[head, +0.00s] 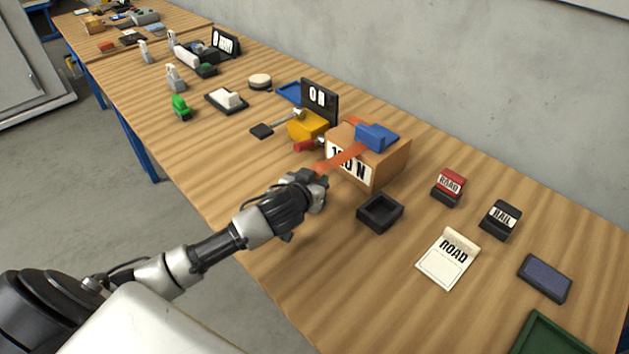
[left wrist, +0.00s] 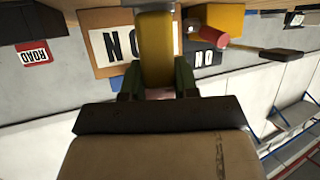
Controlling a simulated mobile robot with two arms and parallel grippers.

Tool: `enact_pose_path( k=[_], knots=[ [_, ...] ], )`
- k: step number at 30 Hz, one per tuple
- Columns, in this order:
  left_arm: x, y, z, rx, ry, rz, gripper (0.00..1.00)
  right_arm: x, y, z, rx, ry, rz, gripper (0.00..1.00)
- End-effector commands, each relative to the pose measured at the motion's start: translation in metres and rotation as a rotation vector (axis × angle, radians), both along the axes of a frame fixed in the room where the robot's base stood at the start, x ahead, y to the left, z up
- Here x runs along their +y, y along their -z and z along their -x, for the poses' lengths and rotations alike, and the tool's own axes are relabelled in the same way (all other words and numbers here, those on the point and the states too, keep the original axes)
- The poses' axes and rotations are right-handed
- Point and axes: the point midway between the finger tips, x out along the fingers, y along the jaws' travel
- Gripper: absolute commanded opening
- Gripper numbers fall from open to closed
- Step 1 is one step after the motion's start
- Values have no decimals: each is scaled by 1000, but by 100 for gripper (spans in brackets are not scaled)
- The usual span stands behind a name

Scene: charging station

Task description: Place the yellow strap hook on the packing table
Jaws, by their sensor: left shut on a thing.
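My left gripper (head: 316,190) is over the wooden table (head: 290,262), in front of the cardboard box (head: 392,164) with a white label ending in "N". In the left wrist view, the gripper (left wrist: 157,88) is shut on the yellow strap hook (left wrist: 157,48), which stands between its fingers. In the head view the hook is hidden by the gripper. An orange strap (head: 342,159) runs from the blue buckle (head: 377,136) on the box down towards the gripper. Whether the hook touches the table cannot be told. My right gripper is not in view.
A black open tray (head: 380,213) lies right of the gripper. A yellow block (head: 308,125) with a red-handled part and a black sign (head: 320,101) stand behind. Red, black and white labelled holders (head: 449,187) are at the right. The table's near edge strip is clear.

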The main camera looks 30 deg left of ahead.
Motion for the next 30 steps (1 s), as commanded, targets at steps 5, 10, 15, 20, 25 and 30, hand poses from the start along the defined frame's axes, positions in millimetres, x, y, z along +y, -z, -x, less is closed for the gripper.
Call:
enact_pose_path(
  k=[5,10,15,20,25,30],
  knots=[
    [0,0,0,-1,0,1,4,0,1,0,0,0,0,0],
    [0,2,0,0,0,1,43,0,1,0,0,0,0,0],
    [0,2,0,0,0,0,55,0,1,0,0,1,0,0],
    [0,1,0,0,0,0,55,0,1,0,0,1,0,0],
    [-1,-3,8,1,1,0,55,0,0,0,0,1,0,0],
    [-3,-14,35,1,2,2,55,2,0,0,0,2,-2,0]
  ],
)
